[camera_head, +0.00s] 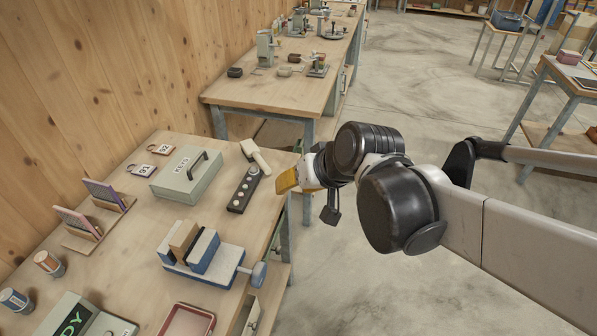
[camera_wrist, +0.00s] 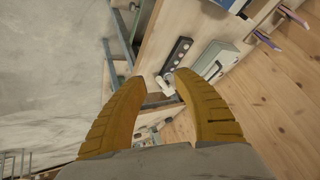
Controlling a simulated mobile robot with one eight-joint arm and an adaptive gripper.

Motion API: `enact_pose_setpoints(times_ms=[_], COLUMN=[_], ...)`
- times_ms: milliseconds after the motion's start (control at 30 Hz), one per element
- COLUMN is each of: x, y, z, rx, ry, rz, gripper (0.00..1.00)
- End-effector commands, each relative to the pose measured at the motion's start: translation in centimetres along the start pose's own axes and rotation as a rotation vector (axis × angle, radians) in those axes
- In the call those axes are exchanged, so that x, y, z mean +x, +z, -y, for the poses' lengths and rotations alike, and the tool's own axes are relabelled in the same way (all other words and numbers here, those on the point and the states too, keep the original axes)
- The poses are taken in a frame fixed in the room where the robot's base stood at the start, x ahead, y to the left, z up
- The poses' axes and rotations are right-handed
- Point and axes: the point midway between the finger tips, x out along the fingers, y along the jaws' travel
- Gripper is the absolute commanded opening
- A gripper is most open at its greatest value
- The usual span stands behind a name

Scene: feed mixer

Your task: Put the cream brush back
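The cream brush (camera_head: 255,156) lies on the near bench, close to its far right corner, beyond a dark strip with several pale round spots (camera_head: 243,190). In the wrist view the brush (camera_wrist: 165,86) shows in the gap between my fingertips, some way beyond them. My gripper (camera_head: 287,180), with yellow fingers, is at the right edge of the bench, to the right of the strip. In the wrist view the fingers (camera_wrist: 160,78) are spread apart with nothing between them. The gripper is open and apart from the brush. I cannot tell which spot is the brush's place.
A green-grey KEYS box (camera_head: 186,177) stands left of the strip. A blue vise (camera_head: 205,252) is nearer, with a red tray (camera_head: 187,320) in front. Key tags, cards and small jars fill the left side. Another bench (camera_head: 285,90) stands beyond; open floor lies to the right.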

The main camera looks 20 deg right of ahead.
Motion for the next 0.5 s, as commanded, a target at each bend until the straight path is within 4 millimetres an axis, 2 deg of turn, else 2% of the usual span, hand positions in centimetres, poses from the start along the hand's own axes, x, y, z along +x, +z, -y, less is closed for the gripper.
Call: enact_pose_setpoints(times_ms=[33, 200, 300, 500], x=[-1.4, -4.7, -5.6, -6.1], y=[1.5, 4.6, 5.6, 6.0], z=[-0.1, -1.4, -1.9, -2.3], rx=[-0.040, -0.139, -0.173, -0.190], ry=[0.037, 0.148, 0.185, 0.205], rz=[0.007, 0.012, 0.010, 0.008], gripper=[0.36, 0.36, 0.36, 0.36])
